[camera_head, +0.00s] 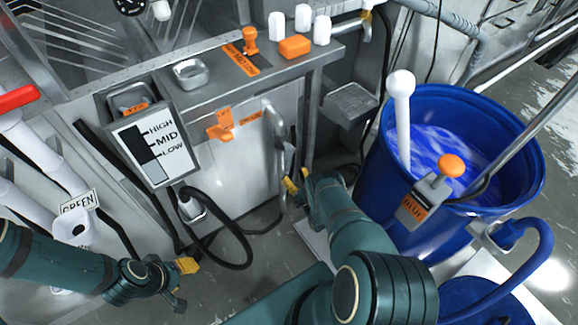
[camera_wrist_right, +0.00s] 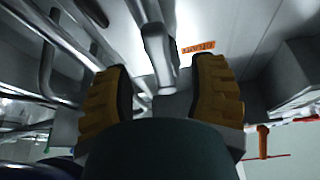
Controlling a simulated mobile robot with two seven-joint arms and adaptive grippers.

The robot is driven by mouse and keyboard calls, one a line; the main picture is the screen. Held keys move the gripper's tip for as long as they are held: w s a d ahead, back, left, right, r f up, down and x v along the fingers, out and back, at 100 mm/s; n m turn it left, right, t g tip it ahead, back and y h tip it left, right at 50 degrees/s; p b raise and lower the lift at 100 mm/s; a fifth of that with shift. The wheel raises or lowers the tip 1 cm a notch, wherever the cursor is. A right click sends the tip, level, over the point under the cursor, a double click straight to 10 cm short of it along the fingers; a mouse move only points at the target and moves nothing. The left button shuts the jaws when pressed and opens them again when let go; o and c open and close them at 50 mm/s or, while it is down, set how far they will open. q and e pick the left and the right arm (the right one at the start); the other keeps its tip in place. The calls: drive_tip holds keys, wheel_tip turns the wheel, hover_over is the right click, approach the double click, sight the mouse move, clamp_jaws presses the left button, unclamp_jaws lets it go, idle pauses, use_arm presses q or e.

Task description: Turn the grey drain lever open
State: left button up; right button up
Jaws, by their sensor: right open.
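The grey drain lever (camera_head: 273,128) hangs on the metal front panel in the head view, beside a small orange label (camera_head: 250,118). In the right wrist view the grey lever (camera_wrist_right: 160,58) points down between the two yellow fingers, and the label (camera_wrist_right: 197,47) is just behind it. My right gripper (camera_head: 296,184) is at the lower end of the lever in the head view. Its fingers (camera_wrist_right: 160,100) are apart, one on each side of the lever; contact is not clear. My left gripper (camera_head: 182,272) is low at the left, away from the lever; its finger opening is unclear.
A blue barrel (camera_head: 380,190) of blue liquid stands right of my right arm. A black hose (camera_head: 245,250) loops below the level gauge (camera_head: 157,152).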

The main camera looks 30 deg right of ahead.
drive_tip(key=v, duration=0.7)
idle(0.5)
